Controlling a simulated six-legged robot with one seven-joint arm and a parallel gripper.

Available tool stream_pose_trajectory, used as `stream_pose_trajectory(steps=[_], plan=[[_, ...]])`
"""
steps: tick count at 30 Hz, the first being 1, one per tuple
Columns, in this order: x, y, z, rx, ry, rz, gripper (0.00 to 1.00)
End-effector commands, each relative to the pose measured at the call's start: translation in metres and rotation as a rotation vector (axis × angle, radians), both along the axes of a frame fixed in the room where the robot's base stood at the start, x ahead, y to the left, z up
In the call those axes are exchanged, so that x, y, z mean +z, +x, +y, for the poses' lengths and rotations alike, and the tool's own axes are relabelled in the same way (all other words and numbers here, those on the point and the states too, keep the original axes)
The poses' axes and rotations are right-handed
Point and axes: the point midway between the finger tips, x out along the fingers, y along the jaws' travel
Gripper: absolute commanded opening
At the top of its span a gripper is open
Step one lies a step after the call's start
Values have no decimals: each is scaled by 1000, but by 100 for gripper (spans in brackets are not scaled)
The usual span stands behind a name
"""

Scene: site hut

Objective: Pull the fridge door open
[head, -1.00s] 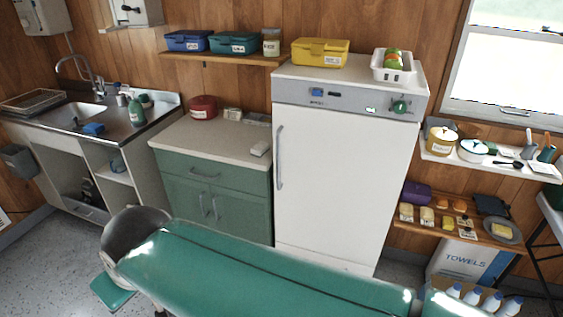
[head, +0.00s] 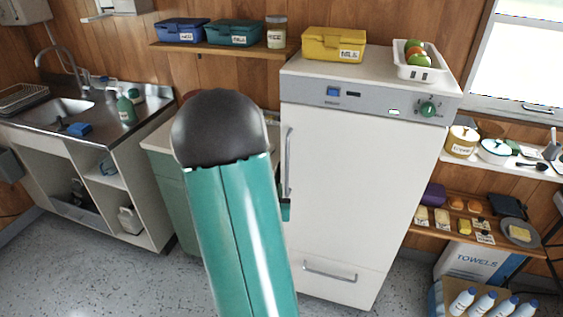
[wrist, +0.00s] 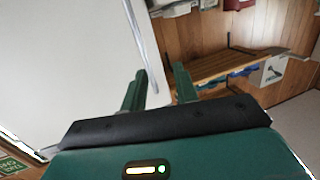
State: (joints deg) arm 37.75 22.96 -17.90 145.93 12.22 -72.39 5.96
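The white fridge (head: 345,190) stands upright with its door shut. A vertical grey bar handle (head: 289,162) runs along the door's left edge. My gripper (head: 285,209) is mostly hidden behind my own arm in the head view; only a green finger shows near the handle's lower end. In the wrist view my gripper (wrist: 159,72) is open, its two green fingers apart. There the handle (wrist: 138,38) runs down beside the white door (wrist: 60,60), and its lower end appears between the fingers. I cannot tell whether they touch it.
A yellow box (head: 333,45) and a white basket of fruit (head: 418,62) stand on the fridge. A green cabinet (head: 175,190) is at its left, partly behind my arm. Shelves (head: 470,222) and a crate of bottles (head: 445,296) are at the right. Floor (head: 100,270) is clear at left.

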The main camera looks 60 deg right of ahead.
Motion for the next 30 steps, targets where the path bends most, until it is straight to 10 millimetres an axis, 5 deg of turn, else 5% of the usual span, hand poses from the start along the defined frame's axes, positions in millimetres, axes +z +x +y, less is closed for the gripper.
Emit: stream_pose_trajectory(steps=[3,7,30], plan=[[-5,-24,-8,-46,-60,3,30],[-4,-29,-15,-57,-83,2,30],[-3,20,-137,-55,-83,-1,30]])
